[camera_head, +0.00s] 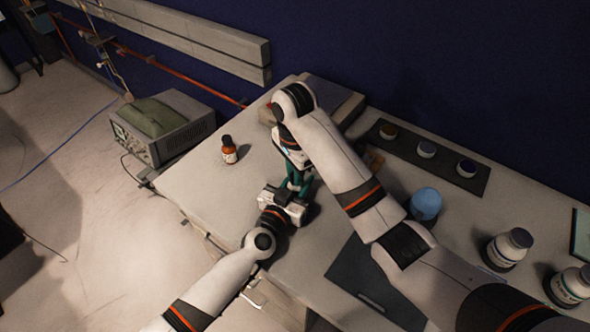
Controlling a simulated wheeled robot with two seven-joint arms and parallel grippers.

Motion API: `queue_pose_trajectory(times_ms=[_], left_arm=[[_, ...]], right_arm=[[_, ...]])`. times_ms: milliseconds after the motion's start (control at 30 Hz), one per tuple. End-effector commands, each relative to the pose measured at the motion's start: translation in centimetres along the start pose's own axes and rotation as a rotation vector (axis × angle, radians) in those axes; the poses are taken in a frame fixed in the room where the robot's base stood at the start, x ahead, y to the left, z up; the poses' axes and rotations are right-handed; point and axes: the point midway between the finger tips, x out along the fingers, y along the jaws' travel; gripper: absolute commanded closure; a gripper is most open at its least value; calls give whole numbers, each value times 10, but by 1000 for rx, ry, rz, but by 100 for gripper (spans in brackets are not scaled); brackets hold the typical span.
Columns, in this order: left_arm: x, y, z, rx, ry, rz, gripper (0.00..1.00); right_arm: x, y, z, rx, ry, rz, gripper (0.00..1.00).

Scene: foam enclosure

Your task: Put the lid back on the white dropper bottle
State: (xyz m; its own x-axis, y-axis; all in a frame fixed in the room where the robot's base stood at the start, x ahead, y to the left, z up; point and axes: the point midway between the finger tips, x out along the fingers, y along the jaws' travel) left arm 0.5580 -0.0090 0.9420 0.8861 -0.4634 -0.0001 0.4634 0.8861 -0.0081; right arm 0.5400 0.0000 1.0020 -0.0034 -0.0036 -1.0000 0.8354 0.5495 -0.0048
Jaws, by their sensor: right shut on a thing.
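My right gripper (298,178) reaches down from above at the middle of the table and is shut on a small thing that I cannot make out. My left gripper (290,187) comes in from below and meets it there; the two sets of fingers overlap, with dark teal parts between them. Whether the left fingers are open or shut is hidden. I cannot pick out the white dropper bottle or its lid for certain; they may be hidden between the grippers.
A brown bottle with a black cap (229,150) stands left of the grippers. A blue round-topped object (425,204) and white bottles (507,249) stand right of my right arm. A dark strip (399,149) holds small jars.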

Motion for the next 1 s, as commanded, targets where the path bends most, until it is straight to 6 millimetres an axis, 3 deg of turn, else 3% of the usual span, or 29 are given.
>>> queue_pose_trajectory(times_ms=[100,600,767,1000], left_arm=[[0,-1,-1,0,2,-2,100],[0,-1,-1,0,2,-1,100],[0,-1,-1,0,2,-1,100],[0,0,-1,0,2,-1,100]], right_arm=[[0,0,-1,296,4,1,98],[0,0,0,1236,1,2,98],[0,0,0,1345,2,2,98],[0,0,1,1353,2,3,98]])
